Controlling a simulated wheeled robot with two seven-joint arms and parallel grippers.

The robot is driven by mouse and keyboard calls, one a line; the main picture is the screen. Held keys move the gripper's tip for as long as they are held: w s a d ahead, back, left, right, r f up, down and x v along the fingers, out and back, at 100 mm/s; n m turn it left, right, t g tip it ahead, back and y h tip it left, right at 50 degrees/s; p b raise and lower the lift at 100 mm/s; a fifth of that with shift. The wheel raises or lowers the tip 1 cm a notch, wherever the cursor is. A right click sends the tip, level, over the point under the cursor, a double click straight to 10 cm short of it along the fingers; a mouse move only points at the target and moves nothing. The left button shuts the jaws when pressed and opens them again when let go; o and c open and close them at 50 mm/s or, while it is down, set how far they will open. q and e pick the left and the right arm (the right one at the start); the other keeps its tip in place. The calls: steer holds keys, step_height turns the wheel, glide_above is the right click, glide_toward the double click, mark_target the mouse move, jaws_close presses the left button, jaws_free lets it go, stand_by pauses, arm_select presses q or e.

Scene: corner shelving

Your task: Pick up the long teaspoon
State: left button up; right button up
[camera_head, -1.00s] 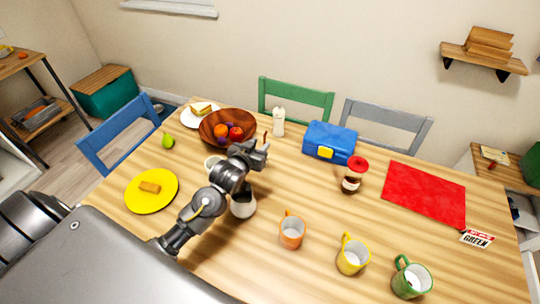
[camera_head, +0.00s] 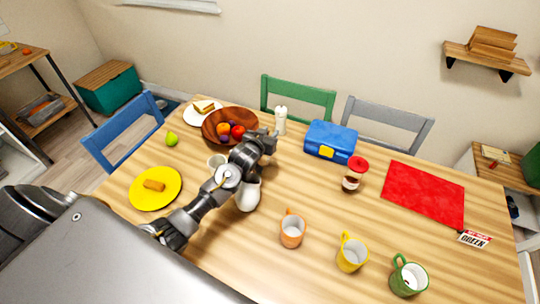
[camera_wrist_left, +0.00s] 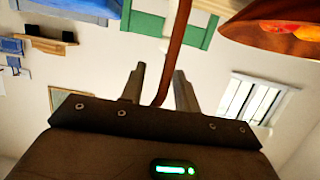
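A long thin reddish-brown handle (camera_wrist_left: 174,55), which I take to be the long teaspoon, shows in the left wrist view. It runs down from the top edge to between my left gripper's (camera_wrist_left: 159,88) two fingers. The fingers stand apart, with a clear gap on the handle's left side; it is closer to the right finger. In the head view my left gripper (camera_head: 270,143) is over the table beside the wooden bowl, and I cannot make out the spoon there. Its far end is cut off in the wrist view. My right gripper is not in view.
The fruit bowl (camera_head: 212,137) and a white shaker (camera_head: 280,124) stand close to my left gripper. A white vessel (camera_head: 248,194) is beside my forearm. A blue lunchbox (camera_head: 330,137), a red-lidded jar (camera_head: 353,178) and mugs (camera_head: 292,231) stand to the right.

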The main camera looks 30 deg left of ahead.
arm_select(q)
steer(key=shift+s+f, duration=0.15)
steer(key=shift+f, duration=0.15)
